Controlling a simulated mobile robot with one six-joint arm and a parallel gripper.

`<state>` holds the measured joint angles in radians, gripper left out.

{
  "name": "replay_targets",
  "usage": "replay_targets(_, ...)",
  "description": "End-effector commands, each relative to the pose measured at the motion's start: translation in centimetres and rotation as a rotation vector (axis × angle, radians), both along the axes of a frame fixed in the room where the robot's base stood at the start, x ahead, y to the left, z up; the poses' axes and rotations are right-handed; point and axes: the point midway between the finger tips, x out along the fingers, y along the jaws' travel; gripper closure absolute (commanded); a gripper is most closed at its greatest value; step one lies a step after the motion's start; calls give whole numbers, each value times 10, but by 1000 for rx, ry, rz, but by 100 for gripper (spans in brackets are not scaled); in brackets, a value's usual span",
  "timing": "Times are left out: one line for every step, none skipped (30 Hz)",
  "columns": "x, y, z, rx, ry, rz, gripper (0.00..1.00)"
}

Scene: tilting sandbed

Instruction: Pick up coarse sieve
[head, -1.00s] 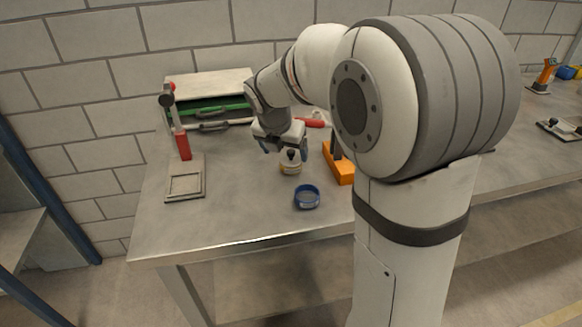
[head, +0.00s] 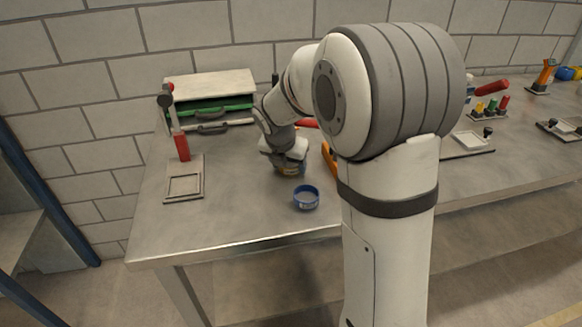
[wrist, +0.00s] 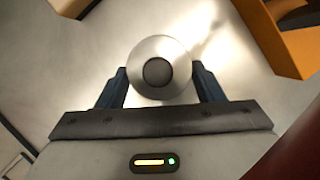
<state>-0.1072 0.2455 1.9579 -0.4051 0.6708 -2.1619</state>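My gripper (wrist: 160,80) points down at the bench. Its two dark fingers stand on either side of a round metallic piece with a dark centre (wrist: 157,72), close against its edges. I cannot tell whether they press on it. In the head view this piece (head: 290,171) is mostly hidden under my gripper (head: 287,165). A blue, open-topped round ring or cup (head: 306,198), with a pale label, stands on the bench nearer the front edge, apart from my gripper. The views do not show which round piece is the coarse sieve.
An orange block-like thing (wrist: 285,35) lies close by, partly behind my arm in the head view. A red-handled tool stands on a square plate (head: 184,185) at left. A drawer cabinet (head: 212,90) stands behind. The front-left bench top (head: 225,220) is clear.

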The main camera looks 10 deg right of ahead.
Motion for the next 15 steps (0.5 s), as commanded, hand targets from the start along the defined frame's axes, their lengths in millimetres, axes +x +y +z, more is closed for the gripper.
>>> replay_targets(0, 0, 0, 0, 0, 0, 43)
replay_targets(0, 0, 0, 0, 0, 0, 45)
replay_targets(0, 0, 0, 0, 0, 0, 49)
replay_targets(0, 0, 0, 0, 0, -1, 51)
replay_targets(0, 0, 0, 0, 0, -1, 54)
replay_targets(0, 0, 0, 0, 0, -1, 57)
replay_targets(0, 0, 0, 0, 0, -1, 59)
replay_targets(0, 0, 0, 0, 0, -1, 62)
replay_targets(0, 0, 0, 0, 0, -1, 65)
replay_targets(0, 0, 0, 0, 0, -1, 68)
replay_targets(0, 0, 0, 0, 0, -1, 68)
replay_targets(0, -1, 0, 0, 0, -1, 68)
replay_targets(0, -1, 0, 0, 0, -1, 68)
replay_targets(0, -1, 0, 0, 0, -1, 68)
replay_targets(0, -1, 0, 0, 0, -1, 68)
